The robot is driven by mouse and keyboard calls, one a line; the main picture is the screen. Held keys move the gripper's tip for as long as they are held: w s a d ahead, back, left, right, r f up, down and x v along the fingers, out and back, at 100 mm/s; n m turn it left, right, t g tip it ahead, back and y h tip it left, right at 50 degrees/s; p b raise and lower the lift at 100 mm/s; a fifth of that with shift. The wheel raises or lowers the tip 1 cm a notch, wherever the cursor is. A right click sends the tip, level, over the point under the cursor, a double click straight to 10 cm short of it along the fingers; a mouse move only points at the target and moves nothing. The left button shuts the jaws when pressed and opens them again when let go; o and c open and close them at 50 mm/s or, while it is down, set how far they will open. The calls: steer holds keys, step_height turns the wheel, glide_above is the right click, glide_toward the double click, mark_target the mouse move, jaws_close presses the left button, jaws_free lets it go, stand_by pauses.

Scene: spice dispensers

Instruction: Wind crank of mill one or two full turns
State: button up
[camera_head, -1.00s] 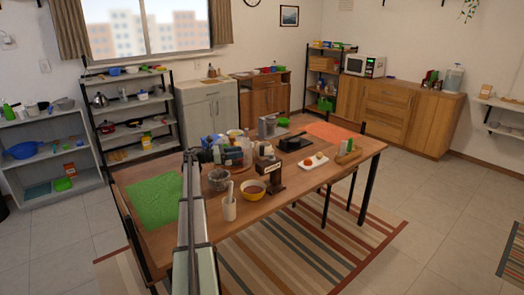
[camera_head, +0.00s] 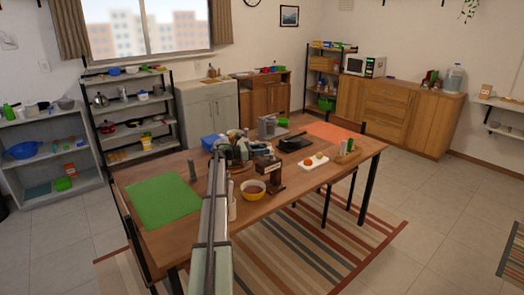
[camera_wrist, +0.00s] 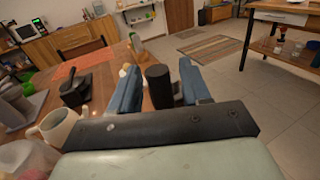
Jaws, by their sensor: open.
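A dark brown, upright dispenser (camera_head: 274,184) with a pale label stands on the table in the head view, behind a yellow bowl (camera_head: 253,189). It may be the mill; I cannot make out a crank. My gripper (camera_wrist: 158,66) is open, its two blue fingers apart in the wrist view. A dark, round-topped cylinder (camera_wrist: 159,88) shows in the gap between them; I cannot tell whether it is part of that dispenser, or whether the fingers touch it. In the head view my arm crosses the table and hides some things behind it.
A mug (camera_wrist: 58,126) is close to my left finger in the wrist view. A black object (camera_wrist: 76,92) stands farther back.

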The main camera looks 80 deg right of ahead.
jaws_close()
stand_by(0.4)
steer(key=shift+a, duration=0.15)
steer(key=shift+s+a+n+t+h, duration=0.15)
steer(key=shift+a+n+t+h, duration=0.25)
steer(key=shift+n+t+h, duration=0.45)
steer(key=shift+s+a+n+t+h, duration=0.15)
steer(key=shift+a+n+t+h, duration=0.15)
steer(key=shift+n+h, duration=0.65)
steer(key=n+t+h, duration=0.2)
steer(key=h, duration=0.1)
steer(key=a+n+t+h, duration=0.1)
steer(key=t, duration=0.1)
steer(key=shift+s+a+h, duration=0.1)
steer(key=shift+s+h, duration=0.2)
steer(key=shift+s, duration=0.1)
steer(key=n+t, duration=0.1)
steer(key=t+h, duration=0.1)
steer(key=s+n+t+h, duration=0.1)
steer(key=shift+a+n+t, duration=0.25)
steer(key=shift+n, duration=0.05)
steer(key=shift+s+n+t+h, duration=0.15)
steer(key=shift+n+t+h, duration=0.15)
steer(key=shift+n+t, duration=0.6)
steer(key=shift+s+n+t+h, duration=0.1)
steer(key=shift+n+t+h, duration=0.3)
steer(key=shift+t, duration=0.8)
steer(key=shift+s+n+t, duration=0.15)
steer(key=shift+n+t, duration=0.35)
steer(key=shift+t, duration=0.1)
